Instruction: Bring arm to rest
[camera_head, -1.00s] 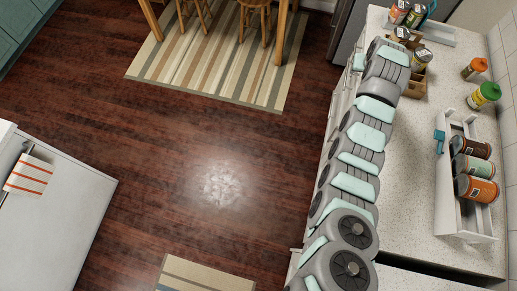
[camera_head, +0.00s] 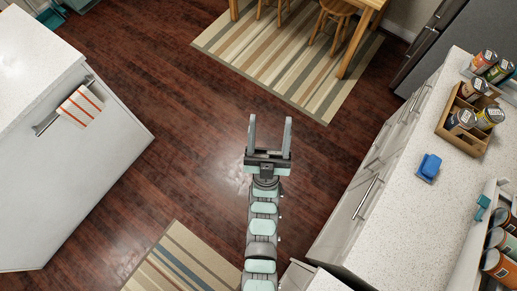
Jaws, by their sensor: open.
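My gripper (camera_head: 269,138) is at the middle of the head view, with its two fingers apart and pointing toward the top of the picture. Nothing is between the fingers. My arm stretches straight down from it to the bottom edge. The gripper is over the dark wooden floor (camera_head: 190,150), left of the counter and apart from it.
The speckled counter (camera_head: 400,235) at right holds a wooden crate (camera_head: 455,137) with cans, a blue item (camera_head: 428,167) and a white rack (camera_head: 468,250) with cans. A white island (camera_head: 90,170) with a striped towel (camera_head: 80,105) stands left. Open floor lies between.

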